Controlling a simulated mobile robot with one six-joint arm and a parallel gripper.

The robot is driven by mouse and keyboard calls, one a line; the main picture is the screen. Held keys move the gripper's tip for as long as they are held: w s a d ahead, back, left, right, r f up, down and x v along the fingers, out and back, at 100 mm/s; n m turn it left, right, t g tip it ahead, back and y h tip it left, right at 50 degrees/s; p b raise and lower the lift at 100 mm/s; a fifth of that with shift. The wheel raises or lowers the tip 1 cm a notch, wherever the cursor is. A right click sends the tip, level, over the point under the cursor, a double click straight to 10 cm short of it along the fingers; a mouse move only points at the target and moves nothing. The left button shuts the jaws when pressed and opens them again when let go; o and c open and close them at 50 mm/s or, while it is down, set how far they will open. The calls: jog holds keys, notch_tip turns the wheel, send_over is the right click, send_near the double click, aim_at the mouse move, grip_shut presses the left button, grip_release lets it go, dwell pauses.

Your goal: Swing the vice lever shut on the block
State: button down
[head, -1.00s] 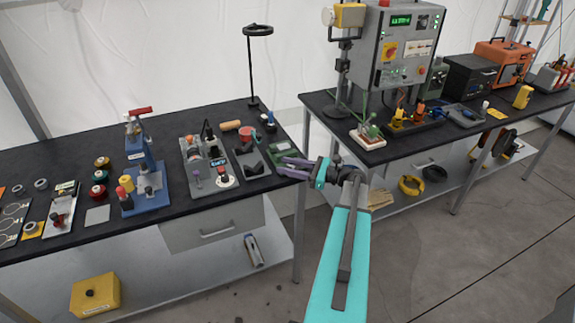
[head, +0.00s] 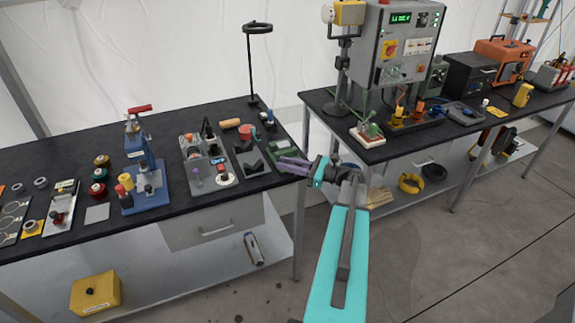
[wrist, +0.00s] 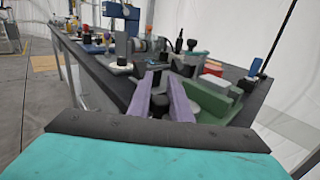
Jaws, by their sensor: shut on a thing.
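The green vice (head: 284,150) sits at the right end of the left bench. In the wrist view its green body (wrist: 222,104) is just right of my fingers, with a pale and reddish block (wrist: 211,78) at its top. My gripper (head: 284,164) reaches in from the right at the bench corner. In the wrist view its two purple fingers (wrist: 162,88) are slightly apart, closed on a dark part between them, apparently the vice lever (wrist: 160,106). The fingers hide most of the lever, so its angle and any contact with the block cannot be told.
A dark V-shaped block (head: 251,160) and a grey fixture plate (head: 206,163) stand left of the vice. A blue press (head: 143,170) is farther left. A black ring stand (head: 251,65) rises behind. A gap separates this bench from the right bench (head: 400,150).

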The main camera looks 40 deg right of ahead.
jog(key=shift+w+h, duration=0.1)
jog(key=shift+h, duration=0.2)
jog(key=c, duration=1.6)
grip_release()
jog(key=b+v, duration=0.3)
jog(key=v, duration=1.1)
jog(key=shift+f+b, duration=0.1)
jog(key=shift+b, duration=0.3)
jog(key=shift+w, duration=0.1)
